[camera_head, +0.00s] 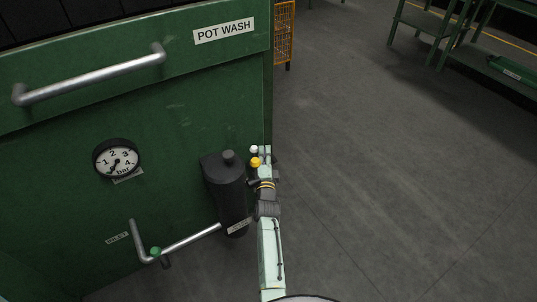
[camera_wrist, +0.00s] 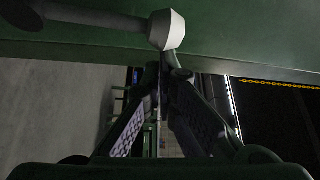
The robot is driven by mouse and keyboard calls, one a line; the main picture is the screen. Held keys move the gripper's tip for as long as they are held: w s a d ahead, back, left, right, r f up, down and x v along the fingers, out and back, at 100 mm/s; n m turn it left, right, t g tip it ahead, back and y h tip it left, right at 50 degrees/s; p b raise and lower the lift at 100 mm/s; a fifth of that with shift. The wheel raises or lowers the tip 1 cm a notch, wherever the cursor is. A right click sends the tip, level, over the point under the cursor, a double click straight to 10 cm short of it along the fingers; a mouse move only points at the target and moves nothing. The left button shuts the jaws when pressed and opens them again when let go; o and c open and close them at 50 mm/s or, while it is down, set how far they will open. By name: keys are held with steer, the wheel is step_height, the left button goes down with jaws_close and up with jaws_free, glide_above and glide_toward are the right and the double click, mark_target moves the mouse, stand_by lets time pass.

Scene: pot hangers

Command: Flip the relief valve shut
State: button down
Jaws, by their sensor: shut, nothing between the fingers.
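A lever with a white faceted knob (camera_wrist: 167,30) on a dark rod crosses the top of the wrist view. I take it for the relief valve's handle. A small white knob (camera_head: 254,149) also shows in the head view, at the right edge of the green cabinet. My gripper (camera_wrist: 164,72) is shut and empty, its fingertips just below the knob in the wrist view; I cannot tell whether they touch it. In the head view my gripper (camera_head: 262,158) is small beside a yellow round part (camera_head: 255,162). The valve's body and the lever's root are not clear.
The green cabinet (camera_head: 190,115) carries a bar handle (camera_head: 90,75), a pressure gauge (camera_head: 117,158), a black cylinder (camera_head: 228,190) and a bent pipe (camera_head: 190,241) with a green knob (camera_head: 155,251). An orange mesh rack (camera_head: 284,35) stands behind. Open floor lies to the right.

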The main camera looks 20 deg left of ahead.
steer(key=shift+s+a+n+t, duration=0.3)
steer(key=shift+s+n, duration=0.05)
steer(key=shift+n, duration=0.25)
steer(key=shift+r+y, duration=0.1)
steer(key=shift+y, duration=0.2)
